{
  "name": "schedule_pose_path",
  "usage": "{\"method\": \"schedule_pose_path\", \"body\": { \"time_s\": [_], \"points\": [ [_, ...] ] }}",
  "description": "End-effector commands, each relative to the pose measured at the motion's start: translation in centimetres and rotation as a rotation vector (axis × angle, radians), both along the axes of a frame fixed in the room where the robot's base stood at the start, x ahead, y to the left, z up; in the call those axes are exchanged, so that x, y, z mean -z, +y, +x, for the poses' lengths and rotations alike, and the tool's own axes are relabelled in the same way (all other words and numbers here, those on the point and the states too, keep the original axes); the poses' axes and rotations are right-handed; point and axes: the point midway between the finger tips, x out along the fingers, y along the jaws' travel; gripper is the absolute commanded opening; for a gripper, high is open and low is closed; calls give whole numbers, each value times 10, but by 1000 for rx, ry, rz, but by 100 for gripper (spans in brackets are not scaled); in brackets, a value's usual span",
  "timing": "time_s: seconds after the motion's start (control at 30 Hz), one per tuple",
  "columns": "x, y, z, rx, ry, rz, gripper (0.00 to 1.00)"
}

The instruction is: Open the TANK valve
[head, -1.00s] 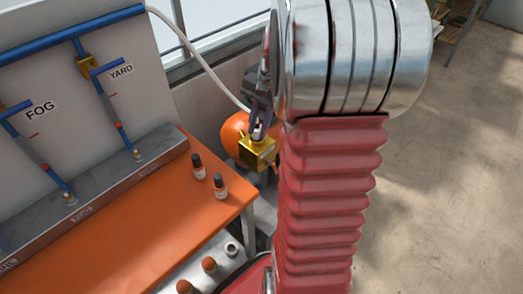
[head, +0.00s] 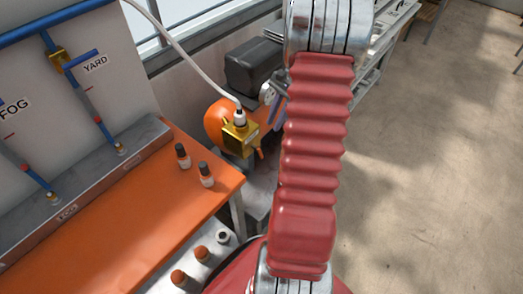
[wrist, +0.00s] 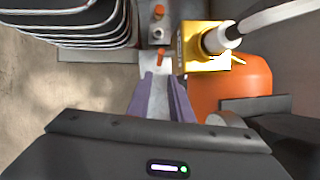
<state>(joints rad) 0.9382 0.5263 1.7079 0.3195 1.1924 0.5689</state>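A gold valve block (head: 238,137) sits by an orange tank (head: 217,122), with a white hose plugged into its top. An orange lever (head: 261,154) sticks out at its lower right. I see no TANK label. My gripper (head: 278,108) is to the right of the block, partly hidden by my arm. In the wrist view, the two purple fingers of my gripper (wrist: 162,78) are apart with an empty gap. The orange lever (wrist: 162,60) lies just beyond the fingertips, apparently not between them. The gold block (wrist: 203,45) is to the right of it.
An orange bench (head: 130,210) with two small bottles (head: 183,157) stands at left, below pipes marked FOG and YARD. A lower grey shelf holds orange-capped items (head: 201,253). The white hose (head: 185,52) hangs above the valve. Open floor (head: 430,160) lies at right.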

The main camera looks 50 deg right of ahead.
Motion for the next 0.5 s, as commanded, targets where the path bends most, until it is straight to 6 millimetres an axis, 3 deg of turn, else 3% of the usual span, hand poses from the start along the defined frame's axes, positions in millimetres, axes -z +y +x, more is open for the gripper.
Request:
{"method": "schedule_pose_path", "body": {
  "time_s": [0.27,0.5],
  "points": [
    [15,7,2,-2,1,2,19],
    [47,20,4,-2,2,2,19]
  ]
}}
